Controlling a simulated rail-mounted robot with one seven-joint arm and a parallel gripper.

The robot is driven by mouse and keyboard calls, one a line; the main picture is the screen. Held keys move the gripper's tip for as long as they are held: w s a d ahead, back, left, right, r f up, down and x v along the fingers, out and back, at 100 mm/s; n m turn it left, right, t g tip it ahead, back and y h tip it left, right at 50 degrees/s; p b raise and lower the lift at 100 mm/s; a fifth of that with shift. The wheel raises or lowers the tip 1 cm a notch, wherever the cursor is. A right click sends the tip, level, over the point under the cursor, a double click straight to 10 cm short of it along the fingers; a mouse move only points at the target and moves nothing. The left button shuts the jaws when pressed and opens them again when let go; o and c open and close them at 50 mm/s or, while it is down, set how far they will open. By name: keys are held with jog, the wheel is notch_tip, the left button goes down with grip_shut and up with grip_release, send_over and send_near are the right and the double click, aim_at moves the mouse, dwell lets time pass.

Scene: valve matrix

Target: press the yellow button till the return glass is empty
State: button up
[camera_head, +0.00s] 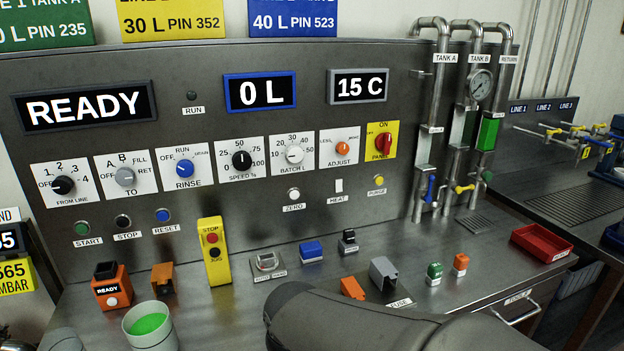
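The yellow button (377,181) is on the steel panel, under the red PANEL switch, with a small label below it that seems to read PURGE. The return glass (488,134) is on the rightmost pipe, marked RETURN, and shows bright green liquid over much of its window. My arm's dark link crosses the bottom of the view from the centre to the right. My gripper is not in view, so I cannot see whether it touches anything.
The displays read READY (84,106), 0 L (260,92) and 15 C (358,86). A yellow stop box (214,252), a blue block (311,252), a grey bracket (384,272) and a red tray (541,243) occupy the bench. A cup of green liquid (150,328) stands front left.

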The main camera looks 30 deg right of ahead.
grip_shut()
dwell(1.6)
